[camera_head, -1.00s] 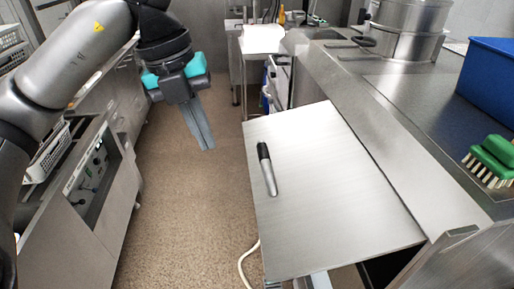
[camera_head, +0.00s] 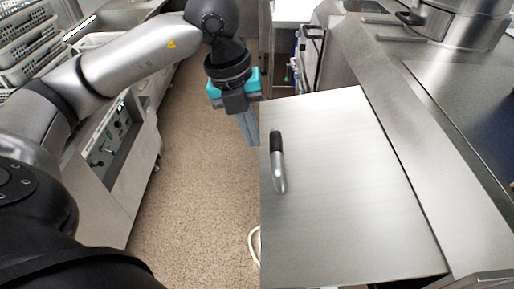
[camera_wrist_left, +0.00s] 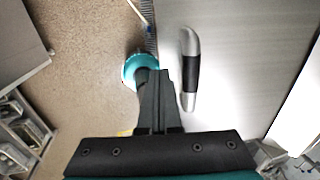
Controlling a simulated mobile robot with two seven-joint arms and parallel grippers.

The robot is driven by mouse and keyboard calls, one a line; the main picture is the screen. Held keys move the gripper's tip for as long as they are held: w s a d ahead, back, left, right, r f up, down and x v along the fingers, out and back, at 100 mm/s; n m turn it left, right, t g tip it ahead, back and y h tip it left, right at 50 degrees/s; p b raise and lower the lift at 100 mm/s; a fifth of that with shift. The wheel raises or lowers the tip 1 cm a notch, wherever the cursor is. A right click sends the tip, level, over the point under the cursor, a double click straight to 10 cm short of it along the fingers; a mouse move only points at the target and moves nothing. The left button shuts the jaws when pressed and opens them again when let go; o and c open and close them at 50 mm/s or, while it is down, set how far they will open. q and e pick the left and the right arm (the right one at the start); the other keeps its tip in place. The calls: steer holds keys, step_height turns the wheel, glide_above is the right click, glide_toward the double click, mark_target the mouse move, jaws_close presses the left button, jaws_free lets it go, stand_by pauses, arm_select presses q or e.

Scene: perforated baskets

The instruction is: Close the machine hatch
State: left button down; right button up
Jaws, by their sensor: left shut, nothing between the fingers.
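The machine hatch (camera_head: 340,205) is a flat brushed-steel panel in the middle of the head view, swung open beside the steel counter. Its handle (camera_head: 278,162), black and silver, stands near the panel's left edge. The handle also shows in the left wrist view (camera_wrist_left: 191,70). My left gripper (camera_head: 251,143) is shut and empty at the hatch's far left edge. In the left wrist view its fingers (camera_wrist_left: 157,78) point up the picture, just left of the handle. I cannot tell whether they touch the panel. My right gripper is not in view.
A steel counter (camera_head: 410,130) runs along the right, with a round steel vessel (camera_head: 462,22) on it. A steel cabinet (camera_head: 118,165) with a control panel and baskets (camera_head: 28,50) stand at the left. Speckled floor (camera_head: 195,200) lies open between.

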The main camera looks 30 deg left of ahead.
arm_select(q)
steer(key=x, duration=0.5)
steer(key=shift+p, duration=0.4)
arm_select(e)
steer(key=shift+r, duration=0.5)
